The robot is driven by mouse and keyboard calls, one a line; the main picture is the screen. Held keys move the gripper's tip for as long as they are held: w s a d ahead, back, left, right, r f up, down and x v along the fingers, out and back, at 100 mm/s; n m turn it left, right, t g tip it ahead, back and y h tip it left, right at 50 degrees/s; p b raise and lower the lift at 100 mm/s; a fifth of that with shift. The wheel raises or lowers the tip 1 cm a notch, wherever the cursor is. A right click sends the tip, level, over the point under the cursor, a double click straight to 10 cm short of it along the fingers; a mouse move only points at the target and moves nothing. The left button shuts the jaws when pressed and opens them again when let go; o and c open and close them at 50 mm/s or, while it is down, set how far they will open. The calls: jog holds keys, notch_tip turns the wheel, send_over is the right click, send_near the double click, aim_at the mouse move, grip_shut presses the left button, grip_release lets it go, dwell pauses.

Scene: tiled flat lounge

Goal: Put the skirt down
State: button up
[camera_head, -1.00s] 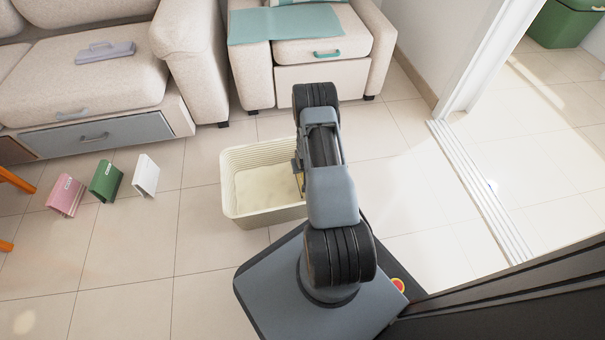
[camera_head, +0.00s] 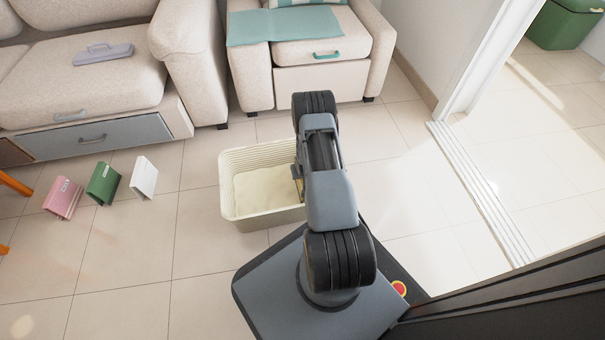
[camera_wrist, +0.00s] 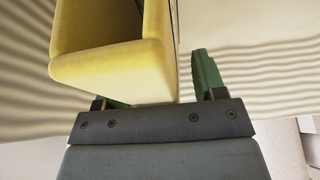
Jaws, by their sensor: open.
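A yellow folded piece (camera_wrist: 115,65), which may be the skirt, sits right in front of my gripper (camera_wrist: 160,85) in the wrist view. My gripper is open; its right green finger stands clear of the yellow piece, with a gap between them. The left finger is mostly hidden behind the piece. In the head view, my arm reaches over the right end of a cream ribbed basket (camera_head: 235,205) and hides most of my gripper. Ribbed cream walls also show around the yellow piece in the wrist view. Whether it rests on the basket's floor cannot be seen.
Pink (camera_head: 63,198), green (camera_head: 104,183) and white (camera_head: 144,177) folded pieces stand on the tiles at left. A sofa (camera_head: 85,80) and an armchair (camera_head: 320,55) stand behind. A door track (camera_head: 480,190) runs at right.

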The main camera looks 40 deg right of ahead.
jog(key=p+v, duration=0.5)
jog(key=v, duration=0.7)
jog(key=shift+w+p, duration=0.1)
jog(key=shift+p, duration=0.2)
jog(key=w+a+r+n, duration=0.1)
jog(key=a+r, duration=0.4)
jog(key=r, duration=0.6)
jog(key=w+a+r+n, duration=0.1)
jog(key=a+r, duration=0.3)
jog(key=r, duration=0.8)
jog(key=s+a+r+n+g+y, duration=0.1)
jog(key=s+a+r+n, duration=0.1)
jog(key=s+a+r, duration=1)
jog(key=s+r, duration=0.3)
jog(key=shift+n+y, duration=0.3)
jog(key=shift+y, duration=0.1)
jog(key=shift+r, duration=0.15)
